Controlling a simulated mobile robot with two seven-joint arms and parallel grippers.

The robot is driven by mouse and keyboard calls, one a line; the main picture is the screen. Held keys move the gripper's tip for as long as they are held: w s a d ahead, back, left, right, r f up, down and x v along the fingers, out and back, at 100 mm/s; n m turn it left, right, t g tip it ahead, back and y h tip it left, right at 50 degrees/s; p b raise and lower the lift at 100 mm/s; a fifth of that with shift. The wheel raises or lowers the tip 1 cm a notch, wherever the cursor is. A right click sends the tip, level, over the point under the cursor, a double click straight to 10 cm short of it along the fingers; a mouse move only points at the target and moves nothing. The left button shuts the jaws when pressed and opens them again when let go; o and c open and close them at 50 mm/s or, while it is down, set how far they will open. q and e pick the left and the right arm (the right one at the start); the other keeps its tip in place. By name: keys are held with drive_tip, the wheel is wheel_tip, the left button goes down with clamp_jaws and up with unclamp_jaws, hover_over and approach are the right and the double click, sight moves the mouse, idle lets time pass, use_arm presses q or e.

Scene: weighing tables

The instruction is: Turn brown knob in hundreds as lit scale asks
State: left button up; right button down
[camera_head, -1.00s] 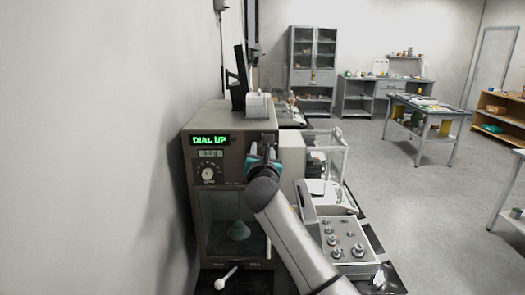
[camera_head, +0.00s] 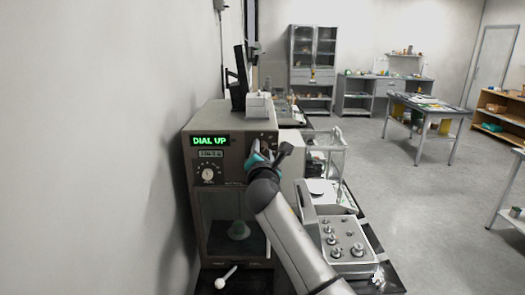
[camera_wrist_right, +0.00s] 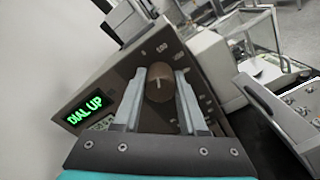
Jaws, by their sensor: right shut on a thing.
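The lit scale (camera_head: 186,190) is a brown-grey cabinet against the left wall. Its green sign (camera_head: 210,141) reads DIAL UP, and the sign also shows in the wrist view (camera_wrist_right: 85,110). A small readout (camera_head: 210,154) sits below it, with digits too small to read surely. The brown knob (camera_wrist_right: 159,84) is on the scale's front, with a pale pointer line and printed numbers around it. My right gripper (camera_head: 259,153) is at the knob, its two fingers (camera_wrist_right: 159,90) closed on either side of it. In the head view the gripper hides the knob. My left gripper is out of view.
A small white dial (camera_head: 208,173) is left of my gripper. A grey balance (camera_head: 340,238) with several knobs stands close to the right of my arm. Open floor lies farther right.

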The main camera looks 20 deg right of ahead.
drive_tip(key=shift+m, duration=1.1)
drive_tip(key=shift+c, duration=2.3)
unclamp_jaws()
drive_tip(key=v, duration=1.5)
drive_tip(key=shift+s, duration=0.1)
